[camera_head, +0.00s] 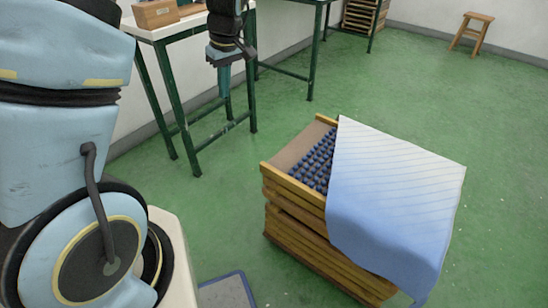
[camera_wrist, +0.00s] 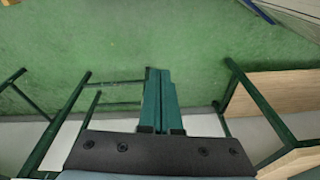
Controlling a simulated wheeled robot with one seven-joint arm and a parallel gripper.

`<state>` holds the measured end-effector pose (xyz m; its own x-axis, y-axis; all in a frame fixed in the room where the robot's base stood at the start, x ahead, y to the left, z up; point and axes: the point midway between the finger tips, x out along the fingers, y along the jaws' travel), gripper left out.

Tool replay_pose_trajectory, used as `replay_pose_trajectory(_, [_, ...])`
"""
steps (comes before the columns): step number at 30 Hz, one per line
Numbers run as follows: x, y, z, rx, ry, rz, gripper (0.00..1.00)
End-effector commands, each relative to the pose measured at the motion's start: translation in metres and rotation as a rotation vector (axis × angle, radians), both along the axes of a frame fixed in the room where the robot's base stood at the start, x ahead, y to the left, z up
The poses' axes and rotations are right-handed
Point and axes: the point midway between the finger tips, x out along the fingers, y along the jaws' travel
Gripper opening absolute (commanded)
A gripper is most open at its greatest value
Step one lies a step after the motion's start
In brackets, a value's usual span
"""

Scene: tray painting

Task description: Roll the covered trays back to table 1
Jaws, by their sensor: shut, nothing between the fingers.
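A stack of wooden trays (camera_head: 290,189) stands on the green floor at the right of the head view. The top tray holds rows of small dark blue pieces (camera_head: 318,163). A pale blue striped cloth (camera_head: 392,195) lies over the right part of the top tray and hangs down the front and right side. The left part of the tray is uncovered. My gripper (camera_head: 224,95) hangs fingers down, away from the stack, in front of a table at the back left. In the wrist view my gripper (camera_wrist: 159,75) shows its two green fingers together, with nothing between them.
A white-topped table (camera_head: 165,28) with green legs stands at the back left, with a wooden box (camera_head: 156,13) on it. Another green-legged table (camera_head: 318,40) is behind. More stacked trays (camera_head: 364,16) and a wooden stool (camera_head: 471,33) stand far back. A blue-edged flat item (camera_head: 228,291) lies at the bottom. The right floor is clear.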

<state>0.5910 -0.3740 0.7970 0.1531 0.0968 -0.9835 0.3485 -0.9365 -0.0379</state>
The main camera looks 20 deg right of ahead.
Motion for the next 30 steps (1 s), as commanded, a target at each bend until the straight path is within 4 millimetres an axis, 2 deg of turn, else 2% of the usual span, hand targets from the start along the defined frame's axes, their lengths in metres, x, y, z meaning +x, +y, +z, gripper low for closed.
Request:
replay_pose_trajectory(1, [0.002, -0.026, -0.04, 0.013, -0.019, 0.01, 0.0])
replay_pose_trajectory(3, [0.004, -0.055, -0.065, 0.024, -0.049, 0.047, 0.0])
replay_pose_trajectory(6, [0.003, -0.091, -0.093, 0.032, -0.092, 0.087, 0.0])
replay_pose_trajectory(9, [0.0, -0.117, -0.11, 0.034, -0.127, 0.117, 0.0])
replay_pose_trajectory(12, [-0.002, -0.133, -0.119, 0.033, -0.15, 0.137, 0.0])
replay_pose_trajectory(15, [-0.003, -0.14, -0.123, 0.033, -0.159, 0.146, 0.0])
replay_pose_trajectory(20, [0.002, -0.137, -0.138, 0.035, -0.16, 0.15, 0.0])
replay_pose_trajectory(30, [0.021, -0.126, -0.203, 0.034, -0.158, 0.148, 0.0])
